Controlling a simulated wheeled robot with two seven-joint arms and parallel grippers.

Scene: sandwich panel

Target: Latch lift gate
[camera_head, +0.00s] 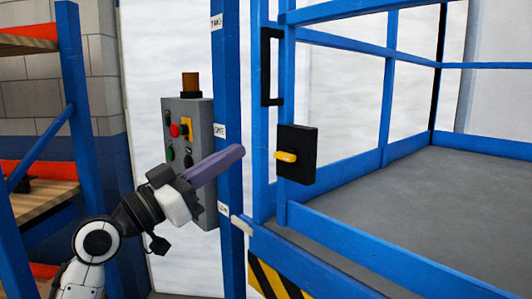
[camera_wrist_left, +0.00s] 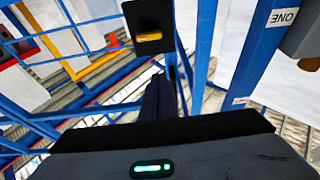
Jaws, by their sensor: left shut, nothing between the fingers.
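The blue lift gate frame (camera_head: 287,100) stands at the middle right of the head view, with a tall black pull handle (camera_head: 266,67). A black latch plate (camera_head: 302,168) with a yellow latch lever (camera_head: 286,156) sits on its post. The lever lies about level. My left gripper (camera_head: 238,151) is shut and empty, its purple fingers pointing right and up toward the latch, apart from it in the picture. In the left wrist view the fingers (camera_wrist_left: 158,95) show below the latch plate (camera_wrist_left: 148,14) and yellow lever (camera_wrist_left: 147,37). My right gripper is not in view.
A grey control box (camera_head: 203,115) with coloured buttons is behind my left gripper. A blue labelled post (camera_head: 228,60) stands between the box and the gate. The grey platform floor (camera_head: 430,200) is clear. Blue shelving (camera_head: 75,60) is at the left.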

